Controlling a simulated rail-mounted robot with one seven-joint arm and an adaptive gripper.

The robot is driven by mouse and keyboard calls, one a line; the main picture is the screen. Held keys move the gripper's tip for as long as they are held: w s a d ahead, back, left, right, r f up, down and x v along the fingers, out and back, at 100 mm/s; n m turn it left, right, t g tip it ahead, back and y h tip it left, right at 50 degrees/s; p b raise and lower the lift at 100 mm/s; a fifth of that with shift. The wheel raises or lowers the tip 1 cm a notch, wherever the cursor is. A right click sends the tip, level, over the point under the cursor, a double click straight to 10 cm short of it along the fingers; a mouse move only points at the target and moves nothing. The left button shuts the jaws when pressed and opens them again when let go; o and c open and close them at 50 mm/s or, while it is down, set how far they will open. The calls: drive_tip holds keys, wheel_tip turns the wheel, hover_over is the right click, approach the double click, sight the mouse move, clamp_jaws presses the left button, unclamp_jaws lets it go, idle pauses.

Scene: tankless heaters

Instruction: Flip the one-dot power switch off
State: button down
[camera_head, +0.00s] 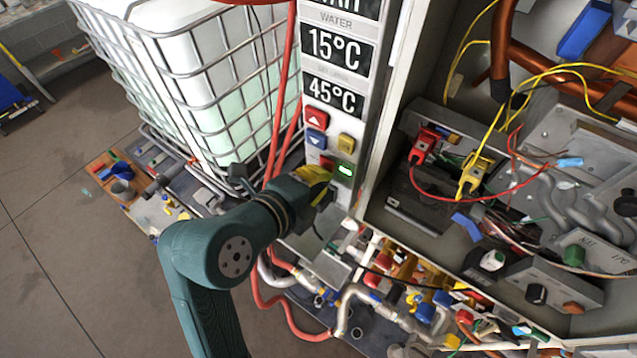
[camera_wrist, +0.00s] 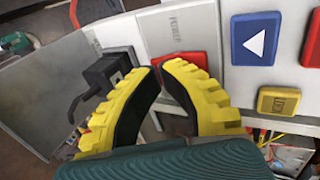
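The panel of a heater carries a red power button (camera_wrist: 184,68) beside a printed POWER label. It shows just past my fingertips in the wrist view and partly in the head view (camera_head: 327,162). A lit green indicator (camera_head: 345,170) sits beside it. I cannot make out a one-dot mark. My gripper (camera_wrist: 162,72) has yellow, ribbed fingers whose tips meet or nearly meet, with nothing seen between them. In the head view my gripper (camera_head: 325,180) is at the panel's lower part, just below the buttons. Whether it touches the red button is not clear.
Above are a red up button (camera_head: 317,120), a blue down button (camera_head: 316,141) and a yellow button (camera_head: 346,143). A black fitting (camera_wrist: 105,74) sits left of my fingers. An open wired cabinet (camera_head: 480,200) is right; a caged white tank (camera_head: 195,75) is left.

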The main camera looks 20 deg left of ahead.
drive_tip(key=shift+w+f+b, duration=0.15)
drive_tip(key=shift+f+b, duration=0.1)
drive_tip(key=shift+b, duration=0.45)
drive_tip(key=f+t+b, duration=0.1)
drive_tip(key=b, duration=0.3)
drive_tip(key=shift+w, duration=0.15)
drive_tip(key=shift+r+t+p, duration=0.3)
drive_tip(key=shift+r, duration=0.3)
drive_tip(key=shift+r+p, duration=0.3)
drive_tip(key=shift+r, duration=0.5)
